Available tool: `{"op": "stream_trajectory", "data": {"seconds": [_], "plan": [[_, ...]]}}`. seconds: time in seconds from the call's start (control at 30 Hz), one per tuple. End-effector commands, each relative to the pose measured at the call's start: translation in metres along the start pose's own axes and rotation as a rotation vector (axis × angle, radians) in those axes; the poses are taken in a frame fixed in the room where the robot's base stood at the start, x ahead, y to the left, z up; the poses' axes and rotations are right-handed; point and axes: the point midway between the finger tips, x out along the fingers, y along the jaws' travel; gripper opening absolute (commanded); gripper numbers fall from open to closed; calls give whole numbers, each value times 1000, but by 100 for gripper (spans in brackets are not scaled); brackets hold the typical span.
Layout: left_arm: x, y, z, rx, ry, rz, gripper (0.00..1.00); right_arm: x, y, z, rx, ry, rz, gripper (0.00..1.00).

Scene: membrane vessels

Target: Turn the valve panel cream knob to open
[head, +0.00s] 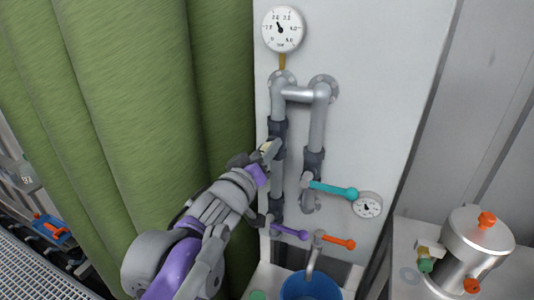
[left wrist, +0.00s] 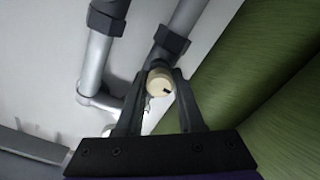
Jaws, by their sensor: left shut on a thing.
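The cream knob (left wrist: 160,84) sits between the two fingers of my left gripper (left wrist: 158,98) in the left wrist view. The fingers are shut on it, and a small dark mark shows on its face. In the head view the knob (head: 266,147) is a small cream patch on the left pipe of the white valve panel (head: 385,100), mostly hidden by my left gripper (head: 265,154). My right gripper is in neither view.
A teal lever (head: 333,190), a purple lever (head: 290,231) and an orange lever (head: 338,243) stick out nearby. A gauge (head: 283,29) is above. A blue bucket (head: 310,287) stands below. A green curtain (head: 130,80) hangs close on the left, and a metal vessel (head: 470,250) stands at right.

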Motion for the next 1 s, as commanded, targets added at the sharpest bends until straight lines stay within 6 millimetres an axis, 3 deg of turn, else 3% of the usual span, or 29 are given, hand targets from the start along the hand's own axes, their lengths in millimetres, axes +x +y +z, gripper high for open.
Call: {"op": "stream_trajectory", "data": {"seconds": [0.57,0.6,0.73,0.77,1.0], "plan": [[0,0,0,-38,0,0,0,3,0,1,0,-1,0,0],[0,0,0,-38,0,0,39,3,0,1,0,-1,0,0],[0,0,0,-37,0,0,62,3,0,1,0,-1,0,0],[0,0,0,-37,0,0,67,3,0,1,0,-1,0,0],[0,0,0,-36,0,0,67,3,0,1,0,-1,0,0]]}}
